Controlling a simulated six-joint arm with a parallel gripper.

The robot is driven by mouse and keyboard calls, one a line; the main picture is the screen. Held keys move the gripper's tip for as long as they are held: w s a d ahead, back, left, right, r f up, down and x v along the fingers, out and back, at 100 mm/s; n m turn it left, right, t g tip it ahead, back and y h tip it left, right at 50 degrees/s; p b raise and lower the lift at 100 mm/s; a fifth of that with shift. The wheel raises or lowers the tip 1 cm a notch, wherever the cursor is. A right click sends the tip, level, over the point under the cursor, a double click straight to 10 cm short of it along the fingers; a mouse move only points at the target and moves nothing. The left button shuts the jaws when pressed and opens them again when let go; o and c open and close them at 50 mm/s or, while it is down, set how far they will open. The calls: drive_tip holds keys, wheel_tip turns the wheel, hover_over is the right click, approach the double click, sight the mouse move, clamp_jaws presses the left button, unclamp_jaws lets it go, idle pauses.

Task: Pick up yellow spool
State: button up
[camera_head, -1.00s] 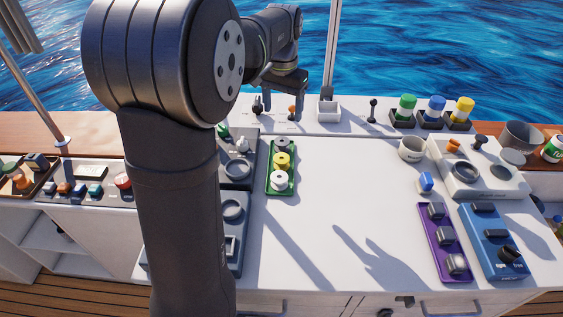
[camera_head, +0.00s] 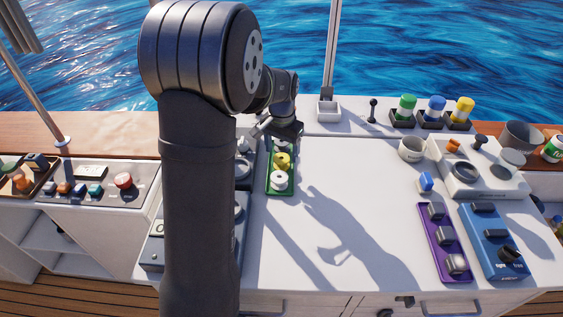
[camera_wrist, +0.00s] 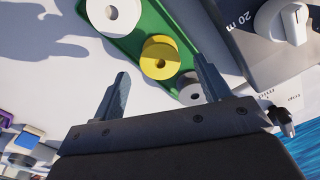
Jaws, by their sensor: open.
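The yellow spool (camera_head: 281,160) sits in the middle of a green tray (camera_head: 292,184), between a white spool (camera_head: 279,180) in front and a grey spool at the back, partly hidden by my gripper in the head view. In the wrist view the yellow spool (camera_wrist: 160,58) lies just beyond my fingertips, between their lines, with the white spool (camera_wrist: 114,14) and the grey spool (camera_wrist: 190,88) on either side. My gripper (camera_wrist: 163,78) is open and empty, above the tray's far end. One finger is near the grey spool; whether they touch I cannot tell.
Grey panels with knobs stand left of the tray; one dial panel (camera_wrist: 255,45) shows in the wrist view.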

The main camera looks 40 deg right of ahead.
sight(282, 162)
drive_tip(key=shift+f, duration=1.4)
drive_tip(key=c, duration=1.1)
drive_tip(key=shift+r, duration=0.1)
